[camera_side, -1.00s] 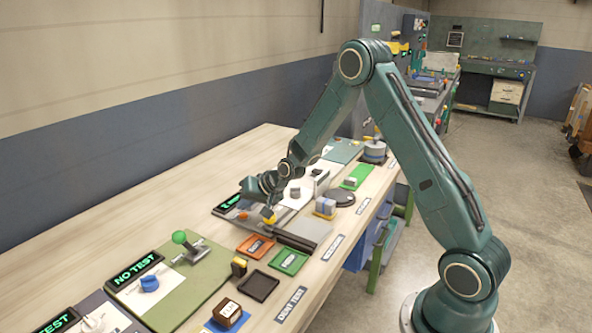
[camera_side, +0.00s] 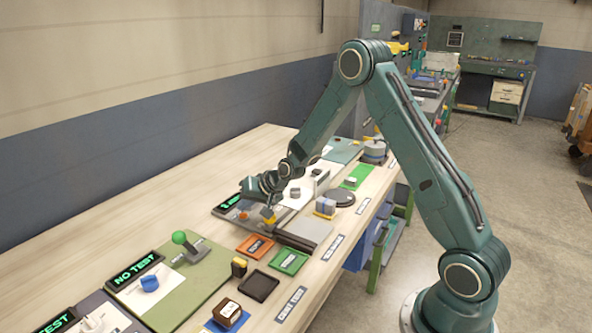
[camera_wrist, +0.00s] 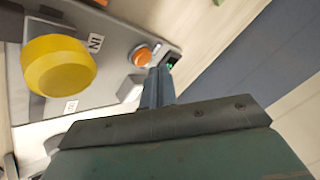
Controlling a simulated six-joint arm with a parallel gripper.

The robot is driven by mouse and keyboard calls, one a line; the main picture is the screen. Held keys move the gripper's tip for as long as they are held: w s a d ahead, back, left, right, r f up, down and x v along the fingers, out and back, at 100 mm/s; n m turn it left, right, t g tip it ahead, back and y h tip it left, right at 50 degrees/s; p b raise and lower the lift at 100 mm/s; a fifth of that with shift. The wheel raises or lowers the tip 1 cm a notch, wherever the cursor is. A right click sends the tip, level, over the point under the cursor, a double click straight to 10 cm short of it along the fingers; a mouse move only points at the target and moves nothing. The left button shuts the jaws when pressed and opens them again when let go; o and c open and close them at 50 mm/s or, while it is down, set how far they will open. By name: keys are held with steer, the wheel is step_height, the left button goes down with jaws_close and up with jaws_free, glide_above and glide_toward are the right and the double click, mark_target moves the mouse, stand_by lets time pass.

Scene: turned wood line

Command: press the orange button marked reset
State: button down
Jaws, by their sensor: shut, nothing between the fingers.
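The orange button (camera_wrist: 140,55) is a round cap on a grey panel (camera_wrist: 116,84) in the wrist view. It also shows as a small orange spot (camera_side: 243,216) in the side view, left of my gripper. My gripper (camera_wrist: 160,74) is shut and empty, its fingertips over the panel beside the button in the picture. Whether they touch anything is unclear. The gripper (camera_side: 266,209) also shows low over the panel in the side view. Any reset marking is too small or hidden to read.
A large yellow knob (camera_wrist: 58,65) stands on the same panel, with small labels near it. A dark display with green text (camera_side: 227,207) is at the panel's back edge. Orange (camera_side: 256,246) and green (camera_side: 288,261) trays lie in front. Bare wood lies behind.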

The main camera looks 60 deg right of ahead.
mark_target(247, 216)
steer(key=shift+f, duration=0.2)
steer(key=shift+f, duration=0.25)
steer(key=shift+f, duration=0.4)
stand_by(0.9)
steer(key=shift+r, duration=0.85)
stand_by(0.4)
steer(key=shift+r, duration=2.5)
